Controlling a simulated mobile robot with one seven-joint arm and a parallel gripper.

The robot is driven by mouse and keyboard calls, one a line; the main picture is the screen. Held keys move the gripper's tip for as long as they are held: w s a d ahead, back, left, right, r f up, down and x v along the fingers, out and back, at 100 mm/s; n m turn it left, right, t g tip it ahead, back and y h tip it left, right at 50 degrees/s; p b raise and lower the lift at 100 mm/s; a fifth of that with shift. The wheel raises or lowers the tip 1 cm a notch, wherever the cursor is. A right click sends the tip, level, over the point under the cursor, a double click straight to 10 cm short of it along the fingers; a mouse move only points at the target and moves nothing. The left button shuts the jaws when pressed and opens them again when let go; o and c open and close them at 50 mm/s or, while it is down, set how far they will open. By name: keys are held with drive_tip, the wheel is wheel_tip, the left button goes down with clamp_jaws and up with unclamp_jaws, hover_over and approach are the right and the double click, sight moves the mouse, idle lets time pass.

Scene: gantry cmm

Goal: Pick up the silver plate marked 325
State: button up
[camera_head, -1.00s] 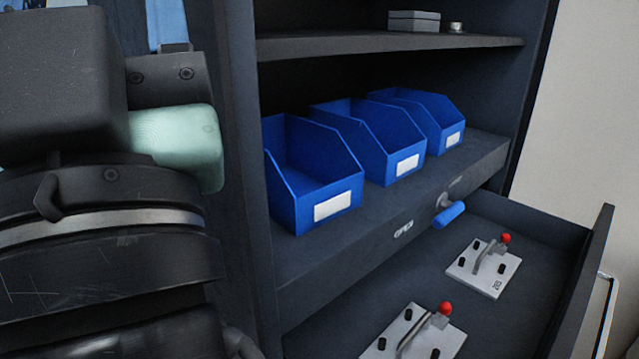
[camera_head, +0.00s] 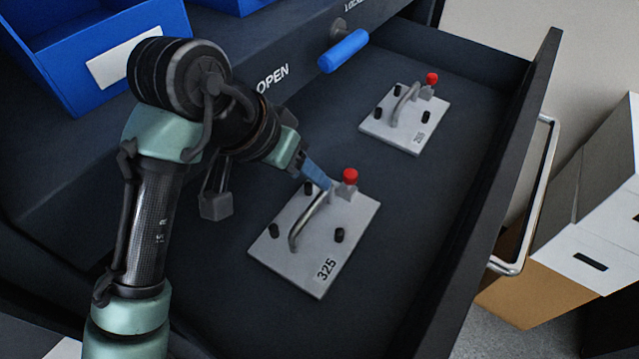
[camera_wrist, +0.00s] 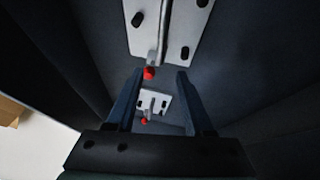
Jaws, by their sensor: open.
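The silver plate marked 325 (camera_head: 288,262) lies flat in the open drawer in the head view. It has a grey bar handle, a red knob (camera_head: 350,175) and several black pegs. My gripper (camera_head: 322,178) is just above the plate's far end, close to the red knob; I cannot tell whether it touches. In the wrist view my gripper (camera_wrist: 155,76) is open, with nothing between its blue fingers. The near plate (camera_wrist: 185,20) shows at the top there, its handle and red knob lying ahead of the fingertips.
A second silver plate (camera_head: 403,137) with a red knob lies farther back in the drawer (camera_head: 400,215). A blue latch handle (camera_head: 343,51) sticks out above the drawer. Blue bins (camera_head: 100,50) stand on the shelf at upper left. White boxes (camera_head: 590,215) stand right of the drawer.

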sight(314, 203)
drive_tip(key=shift+g, duration=0.4)
drive_tip(key=f, duration=0.2)
drive_tip(key=d+f+p, duration=0.1)
drive_tip(key=f, duration=0.5)
drive_tip(key=shift+d+f, duration=0.1)
drive_tip(key=shift+d, duration=0.25)
clamp_jaws()
drive_tip(key=shift+w, duration=0.1)
idle(0.5)
